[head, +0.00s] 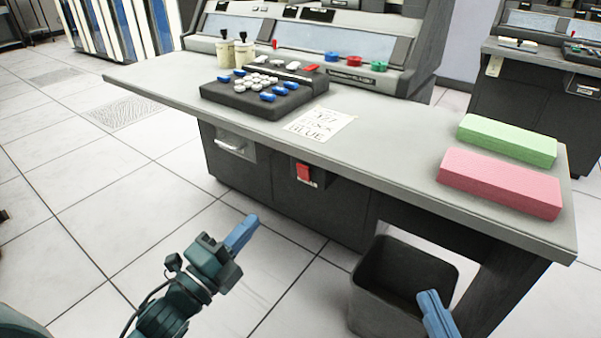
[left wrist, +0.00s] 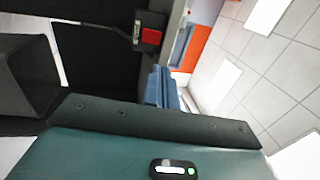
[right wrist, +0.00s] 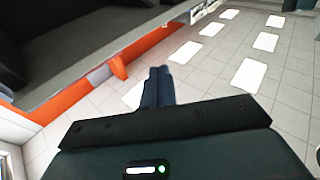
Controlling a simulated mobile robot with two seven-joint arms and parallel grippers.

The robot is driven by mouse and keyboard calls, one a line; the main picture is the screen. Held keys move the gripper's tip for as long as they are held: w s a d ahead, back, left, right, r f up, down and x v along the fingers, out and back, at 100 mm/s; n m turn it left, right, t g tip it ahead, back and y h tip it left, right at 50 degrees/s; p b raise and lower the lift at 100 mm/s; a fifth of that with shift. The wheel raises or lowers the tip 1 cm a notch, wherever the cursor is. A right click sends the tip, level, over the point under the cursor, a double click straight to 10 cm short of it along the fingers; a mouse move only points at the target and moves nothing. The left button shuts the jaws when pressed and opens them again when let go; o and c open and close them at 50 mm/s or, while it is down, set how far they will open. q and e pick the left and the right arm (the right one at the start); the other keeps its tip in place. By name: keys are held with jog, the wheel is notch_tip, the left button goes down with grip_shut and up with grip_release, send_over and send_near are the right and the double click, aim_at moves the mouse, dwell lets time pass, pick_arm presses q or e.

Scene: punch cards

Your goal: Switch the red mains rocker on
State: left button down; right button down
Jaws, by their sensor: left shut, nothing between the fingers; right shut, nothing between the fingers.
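The red mains rocker (head: 303,172) sits on a dark panel on the front face of the console desk, under the desktop edge. It also shows in the left wrist view (left wrist: 151,36), up and to the left of the fingers. I cannot tell its on or off position. My left gripper (head: 243,232) has blue fingers, shut and empty, in the air in front of the desk, below and left of the rocker. My right gripper (head: 430,297) is shut and empty at the lower right, in front of the bin. Its fingers also show in the right wrist view (right wrist: 158,86).
A dark open bin (head: 365,300) stands on the floor under the desk's right part. The desktop (head: 390,150) holds a keypad block (head: 225,92), a paper note (head: 320,124), and green (head: 507,139) and pink (head: 500,182) card stacks. The floor at left is clear.

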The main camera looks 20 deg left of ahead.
aim_at(302, 167)
dwell(0.3)
